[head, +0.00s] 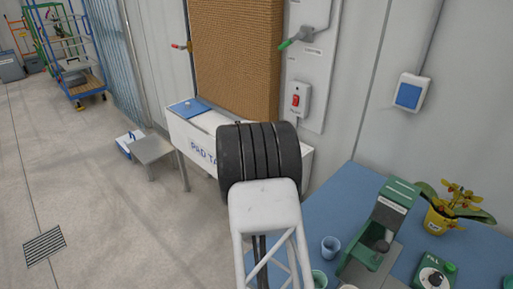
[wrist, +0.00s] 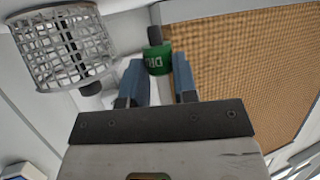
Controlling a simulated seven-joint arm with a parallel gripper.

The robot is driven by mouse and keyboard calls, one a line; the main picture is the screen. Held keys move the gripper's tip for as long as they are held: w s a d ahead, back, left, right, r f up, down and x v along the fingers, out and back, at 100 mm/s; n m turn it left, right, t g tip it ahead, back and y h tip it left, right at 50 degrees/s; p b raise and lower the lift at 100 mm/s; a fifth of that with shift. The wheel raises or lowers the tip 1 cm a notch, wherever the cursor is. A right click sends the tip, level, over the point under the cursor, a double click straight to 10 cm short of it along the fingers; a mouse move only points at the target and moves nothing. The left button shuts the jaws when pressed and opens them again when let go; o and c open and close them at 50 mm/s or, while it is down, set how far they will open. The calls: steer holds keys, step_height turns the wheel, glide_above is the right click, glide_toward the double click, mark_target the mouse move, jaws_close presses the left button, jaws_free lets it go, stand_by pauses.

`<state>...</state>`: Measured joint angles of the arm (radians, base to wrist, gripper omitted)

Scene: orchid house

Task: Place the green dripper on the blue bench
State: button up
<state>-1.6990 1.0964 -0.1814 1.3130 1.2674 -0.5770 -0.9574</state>
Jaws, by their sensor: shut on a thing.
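The green dripper (wrist: 157,59), with white lettering and a dark upper part, shows in the wrist view between the blue fingers of my gripper (wrist: 159,72). My gripper is shut on it. In the head view my arm hides both the gripper and the dripper. The blue bench (head: 322,212) is at the lower right of the head view, against the wall; it does not clearly show in the wrist view.
On the bench are a green-and-grey machine (head: 384,225), a blue cup (head: 331,248), a green dial box (head: 435,277) and a yellow-potted orchid (head: 440,218). A white tank (head: 195,148) stands below the brown pad (head: 237,60). A grey mesh basket (wrist: 60,45) shows in the wrist view.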

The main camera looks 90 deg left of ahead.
steer(key=shift+f, duration=1.3)
steer(key=shift+f, duration=0.2)
steer(key=o, duration=0.9)
steer(key=shift+d+r, duration=0.1)
steer(key=shift+r, duration=0.15)
steer(key=shift+v, duration=2.65)
steer(key=shift+c, duration=1.1)
